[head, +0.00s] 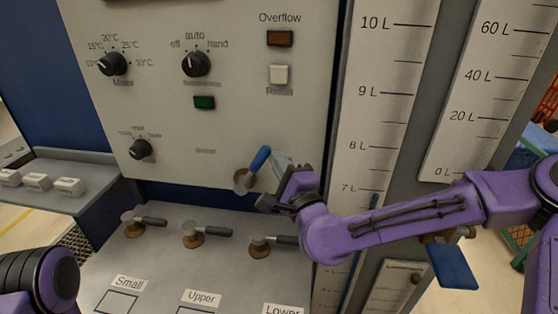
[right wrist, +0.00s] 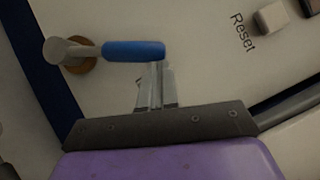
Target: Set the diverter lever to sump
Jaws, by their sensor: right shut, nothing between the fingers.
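A lever with a blue handle (head: 260,158) sits on a brass base low on the white panel, its handle tilted up and to the right. In the right wrist view the same blue lever (right wrist: 134,51) reaches across the picture from its round grey hub. No sump marking is readable near it. My right gripper (head: 277,163) is shut and empty, just right of the blue handle. In the right wrist view its fingertips (right wrist: 157,72) are at the handle's free end; I cannot tell whether they touch it. My left gripper is out of view.
Several black-handled valves (head: 193,235) stand on the ledge below, above labels Small, Upper and Lower. A litre-scale column (head: 385,90) stands right of the panel. Knobs (head: 195,63) and a Reset button (head: 279,75) are higher up. Another blue lever (head: 452,265) is at lower right.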

